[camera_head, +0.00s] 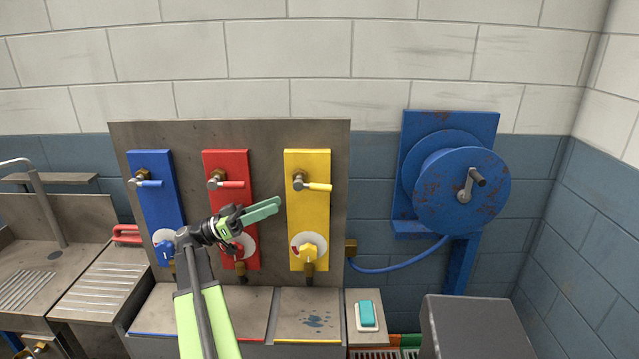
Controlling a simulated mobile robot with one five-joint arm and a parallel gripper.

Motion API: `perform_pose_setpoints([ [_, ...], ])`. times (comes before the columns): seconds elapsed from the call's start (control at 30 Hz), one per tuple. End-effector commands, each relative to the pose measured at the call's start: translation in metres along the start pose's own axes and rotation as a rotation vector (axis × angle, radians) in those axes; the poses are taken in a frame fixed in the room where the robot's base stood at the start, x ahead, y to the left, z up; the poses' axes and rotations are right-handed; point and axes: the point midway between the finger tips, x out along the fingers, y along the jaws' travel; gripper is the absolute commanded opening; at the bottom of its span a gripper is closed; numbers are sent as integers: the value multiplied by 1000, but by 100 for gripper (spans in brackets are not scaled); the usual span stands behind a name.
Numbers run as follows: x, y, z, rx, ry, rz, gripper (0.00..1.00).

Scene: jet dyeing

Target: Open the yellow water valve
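The yellow panel (308,215) is mounted on the grey backboard, right of the red and blue ones. Near its top a brass fitting carries a yellow lever (318,187) that points right, about level. Lower down, a yellow knob (309,250) sits on a round white dial with a red mark at its left. My gripper (278,206) has green fingers pointing right, just left of the yellow panel in the picture and below the level of the lever. It appears to touch neither yellow handle. The fingers overlap from this angle, so their gap is hidden. Nothing shows between them.
The red panel (226,165) and blue panel (153,190) have similar levers and knobs. My arm partly covers the red panel's lower part. A blue hose reel (440,190) hangs at right. A grey box (475,325) stands front right. A sink (35,265) is at left.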

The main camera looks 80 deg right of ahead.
Motion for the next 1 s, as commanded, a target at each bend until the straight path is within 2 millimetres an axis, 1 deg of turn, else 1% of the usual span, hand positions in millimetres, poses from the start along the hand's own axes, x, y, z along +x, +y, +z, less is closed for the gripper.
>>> perform_pose_setpoints([
  [0.03, 16, 3, -4, -1, -1, 3, 39],
  [0.3, 84, 3, -4, -2, -2, 1, 39],
  [0.4, 106, 2, -4, -3, -2, 0, 39],
  [0.5, 123, 1, -3, -1, -2, -1, 39],
  [0.6, 133, 1, -2, -1, -2, -2, 39],
  [0.7, 138, 0, -1, -1, -1, -3, 39],
  [0.97, 138, 0, 0, -1, -1, -4, 39],
  [1.0, 138, 0, 0, -1, -1, -4, 34],
])
